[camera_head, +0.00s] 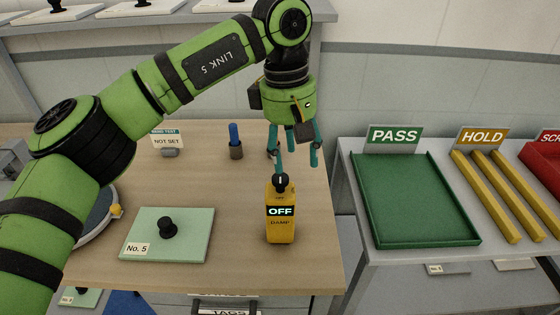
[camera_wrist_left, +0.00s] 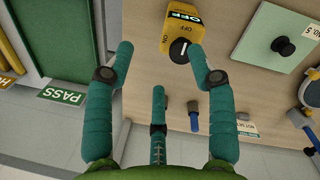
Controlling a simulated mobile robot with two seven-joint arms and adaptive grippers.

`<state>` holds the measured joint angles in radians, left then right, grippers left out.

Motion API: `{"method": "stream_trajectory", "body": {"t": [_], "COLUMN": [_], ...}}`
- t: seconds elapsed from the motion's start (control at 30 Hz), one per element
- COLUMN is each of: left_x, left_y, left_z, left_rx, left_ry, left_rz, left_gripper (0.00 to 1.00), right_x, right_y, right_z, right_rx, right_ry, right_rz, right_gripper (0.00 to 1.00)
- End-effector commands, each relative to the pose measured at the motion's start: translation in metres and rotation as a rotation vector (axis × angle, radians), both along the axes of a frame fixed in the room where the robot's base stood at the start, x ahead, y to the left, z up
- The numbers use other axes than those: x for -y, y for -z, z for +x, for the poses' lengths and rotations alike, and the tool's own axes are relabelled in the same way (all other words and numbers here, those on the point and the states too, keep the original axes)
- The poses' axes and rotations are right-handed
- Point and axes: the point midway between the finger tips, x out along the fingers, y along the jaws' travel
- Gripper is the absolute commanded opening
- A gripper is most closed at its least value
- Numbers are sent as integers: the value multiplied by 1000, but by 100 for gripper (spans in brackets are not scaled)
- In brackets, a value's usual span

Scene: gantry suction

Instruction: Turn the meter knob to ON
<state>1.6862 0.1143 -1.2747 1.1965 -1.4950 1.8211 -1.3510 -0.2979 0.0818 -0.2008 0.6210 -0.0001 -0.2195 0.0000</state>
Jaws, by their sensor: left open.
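The yellow meter (camera_head: 281,227) stands on the wooden table near its right edge, and its display reads OFF. Its black knob (camera_head: 281,182) is on top. In the left wrist view the meter (camera_wrist_left: 183,20) is upside down at the top, and the knob (camera_wrist_left: 180,48) has a white pointer line and OFF and ON marks beside it. My left gripper (camera_head: 294,150) is open and empty, with its teal fingers just behind and above the meter in the head view. My right gripper is not in view.
A pale green plate labelled No. 5 (camera_head: 190,245) with a black knob lies left of the meter. A blue marker in a holder (camera_head: 236,150) and a NOT SET sign (camera_head: 167,141) stand behind. A green PASS tray (camera_head: 410,240) is on the right bench, past a gap.

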Motion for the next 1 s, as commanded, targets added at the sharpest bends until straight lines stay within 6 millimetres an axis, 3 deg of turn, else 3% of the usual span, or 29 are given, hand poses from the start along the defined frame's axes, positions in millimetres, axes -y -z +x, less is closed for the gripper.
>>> {"method": "stream_trajectory", "body": {"t": [0.03, 0.17, 0.6, 0.93, 0.97, 1.0], "left_x": [-12, -25, -25, -24, -24, -24], "left_y": [-8, -8, 50, 57, 57, 57], "left_z": [4, 8, 7, 7, 7, 7], "left_rx": [21, 34, 32, 34, 34, 34], "left_ry": [-2, -5, -6, -6, -5, -5], "left_rz": [52, 111, 106, 105, 105, 105], "left_gripper": [56, 56, 56, 56, 52, 36], "right_x": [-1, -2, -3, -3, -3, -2], "right_y": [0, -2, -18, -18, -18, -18], "right_z": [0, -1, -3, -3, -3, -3], "right_rx": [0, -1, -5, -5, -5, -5], "right_ry": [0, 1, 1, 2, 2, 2], "right_rz": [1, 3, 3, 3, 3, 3], "right_gripper": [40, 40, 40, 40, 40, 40]}}
